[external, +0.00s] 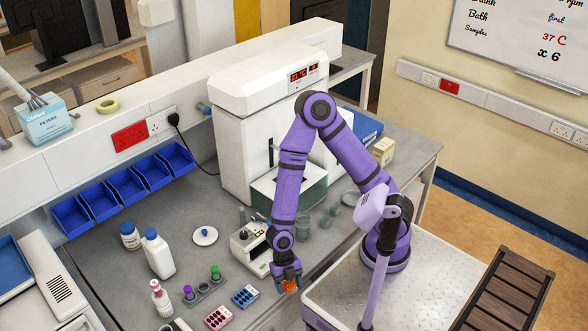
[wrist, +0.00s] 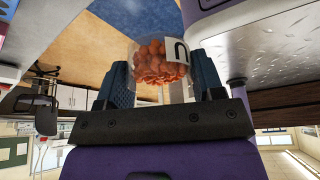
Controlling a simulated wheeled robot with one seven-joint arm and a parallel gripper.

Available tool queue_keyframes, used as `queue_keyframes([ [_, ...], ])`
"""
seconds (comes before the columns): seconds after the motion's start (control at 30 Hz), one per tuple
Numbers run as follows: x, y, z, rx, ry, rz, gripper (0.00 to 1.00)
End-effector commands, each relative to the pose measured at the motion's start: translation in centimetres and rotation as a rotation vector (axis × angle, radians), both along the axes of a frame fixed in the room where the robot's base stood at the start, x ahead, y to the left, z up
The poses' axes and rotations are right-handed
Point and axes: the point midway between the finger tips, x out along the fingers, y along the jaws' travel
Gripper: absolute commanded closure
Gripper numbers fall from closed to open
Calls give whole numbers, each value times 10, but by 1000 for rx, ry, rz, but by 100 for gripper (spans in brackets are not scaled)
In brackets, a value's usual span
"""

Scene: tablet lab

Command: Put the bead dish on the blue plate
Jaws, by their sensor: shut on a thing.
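The bead dish is a small clear container of orange beads with a white label. It shows in the wrist view (wrist: 160,68) and, small, in the external view (external: 291,287). My gripper (external: 288,277) is shut on it, with dark fingers on both sides in the wrist view (wrist: 163,72). The blue plate (external: 245,296) is a small blue block with dark wells, lying on the grey bench to the left of my gripper. The dish is apart from the plate. Its height over the bench is hard to tell.
A pink plate (external: 218,317) lies left of the blue one. A tube rack (external: 205,292) with coloured caps stands behind them. A small white instrument (external: 250,250) stands just behind my gripper. White bottles (external: 158,254) stand further left.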

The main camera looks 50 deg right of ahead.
Motion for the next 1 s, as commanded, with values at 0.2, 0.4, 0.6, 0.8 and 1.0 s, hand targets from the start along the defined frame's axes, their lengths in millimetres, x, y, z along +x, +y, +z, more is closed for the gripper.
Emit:
queue_keyframes([
  [0.2,35,29,-4,2,-1,-3,63],
  [0.4,71,57,-9,1,0,-3,63],
  [0.6,101,81,-13,1,0,-1,63],
  [0.8,113,90,-14,-1,0,-2,63],
  [1.0,119,96,-25,-2,3,0,63],
])
